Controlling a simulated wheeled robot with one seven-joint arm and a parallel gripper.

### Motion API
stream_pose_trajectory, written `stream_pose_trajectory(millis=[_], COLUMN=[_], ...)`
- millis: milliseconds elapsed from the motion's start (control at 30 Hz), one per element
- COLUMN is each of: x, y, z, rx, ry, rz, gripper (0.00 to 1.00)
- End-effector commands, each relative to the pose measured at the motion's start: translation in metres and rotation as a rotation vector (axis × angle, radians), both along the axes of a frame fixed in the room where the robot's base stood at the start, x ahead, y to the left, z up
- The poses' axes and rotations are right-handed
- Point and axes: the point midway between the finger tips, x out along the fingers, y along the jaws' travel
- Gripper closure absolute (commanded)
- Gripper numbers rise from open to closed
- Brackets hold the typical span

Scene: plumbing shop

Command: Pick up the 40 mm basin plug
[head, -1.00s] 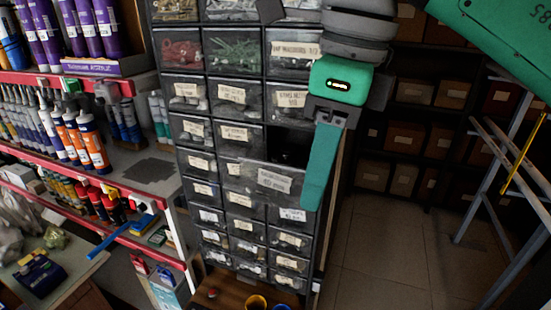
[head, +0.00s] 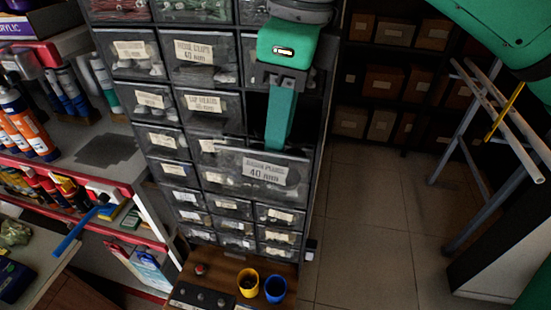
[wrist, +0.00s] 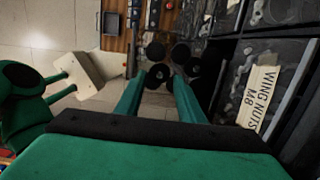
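The 40 mm basin plugs are several dark round discs (wrist: 155,51) in the wrist view, just beyond my fingertips. The open drawer (head: 262,172) labelled basin plugs 40 mm juts out of the cabinet in the head view, and its front hides the plugs there. My gripper (head: 277,146) points down, its fingertips at the drawer's opening just behind its front. In the wrist view my gripper (wrist: 160,82) is open, its two green fingers apart. One plug (wrist: 160,73) appears between the fingertips; I cannot tell whether they touch it.
Closed labelled drawers surround the open one, including a wing nuts M8 drawer (wrist: 262,95) close on the right in the wrist view. A yellow cup (head: 248,284) and a blue cup (head: 275,289) stand on a wooden surface below. Floor (head: 370,220) is clear to the right.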

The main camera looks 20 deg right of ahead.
Motion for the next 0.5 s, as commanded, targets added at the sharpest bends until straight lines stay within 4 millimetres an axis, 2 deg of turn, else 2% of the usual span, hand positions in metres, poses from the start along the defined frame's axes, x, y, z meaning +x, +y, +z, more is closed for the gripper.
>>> stream_pose_trajectory(millis=[200,500], x=[0.002,0.003], y=[0.002,0.002], z=[-0.028,-0.033], rx=[0.0,0.0], ry=[0.0,-0.001], rz=[-0.001,-0.003], gripper=[0.65,0.65])
